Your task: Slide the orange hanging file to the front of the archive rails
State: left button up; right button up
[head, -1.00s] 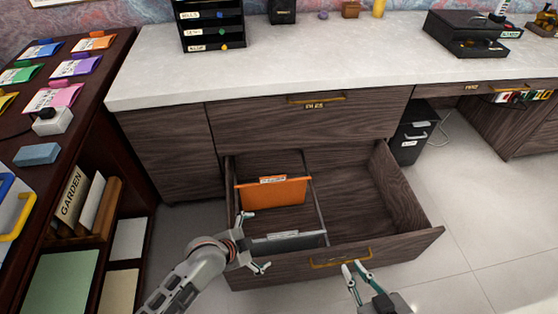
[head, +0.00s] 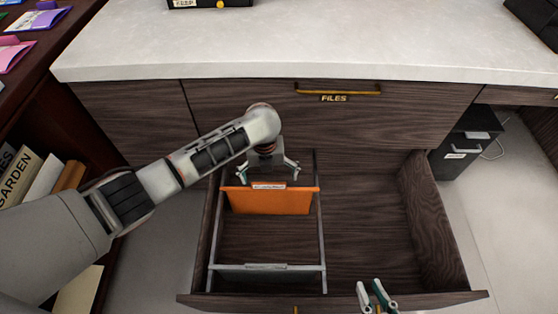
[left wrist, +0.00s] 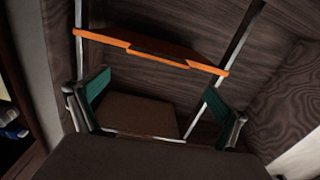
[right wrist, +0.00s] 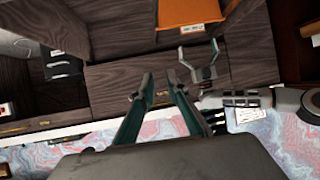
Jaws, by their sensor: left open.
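The orange hanging file (head: 270,202) hangs across the two metal archive rails (head: 321,235) in the left part of the open drawer, nearer the back. It has a label tab on top. My left gripper (head: 268,176) is open, just behind the file's top edge, with its fingers spread and nothing between them. In the left wrist view the file's orange top edge (left wrist: 150,50) lies beyond the open fingers (left wrist: 160,90), apart from them. My right gripper (head: 374,292) is by the drawer's front edge, fingertips apart and empty; it also shows in the right wrist view (right wrist: 159,78).
The drawer's right side (head: 365,225) is empty. A closed drawer labelled FILES (head: 334,98) and a pale countertop (head: 300,45) are above. A bookshelf stands left.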

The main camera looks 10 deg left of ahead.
aim_at(269, 183)
pick_arm(q)
jog(key=shift+w+a+m, duration=0.35)
jog(key=shift+w+m, duration=0.05)
jog(key=shift+w, duration=0.45)
jog(key=f+b, duration=0.1)
jog(key=f, duration=0.2)
jog(key=f+b, duration=0.2)
jog(key=f, duration=0.1)
jog(key=shift+s+f, duration=0.2)
jog(key=shift+f, duration=0.05)
jog(key=shift+f+b, duration=0.3)
jog(key=shift+b, duration=0.05)
jog(key=shift+w+f, duration=0.15)
jog(key=shift+w, duration=0.05)
pick_arm(e)
jog(key=a+m+y, duration=0.1)
jog(key=a+m, duration=0.1)
jog(key=a, duration=0.1)
jog(key=shift+w+a+r+m+t, duration=0.1)
jog(key=shift+a+m+t, duration=0.2)
jog(key=shift+t, duration=0.1)
pick_arm(q)
jog(key=shift+w, duration=0.1)
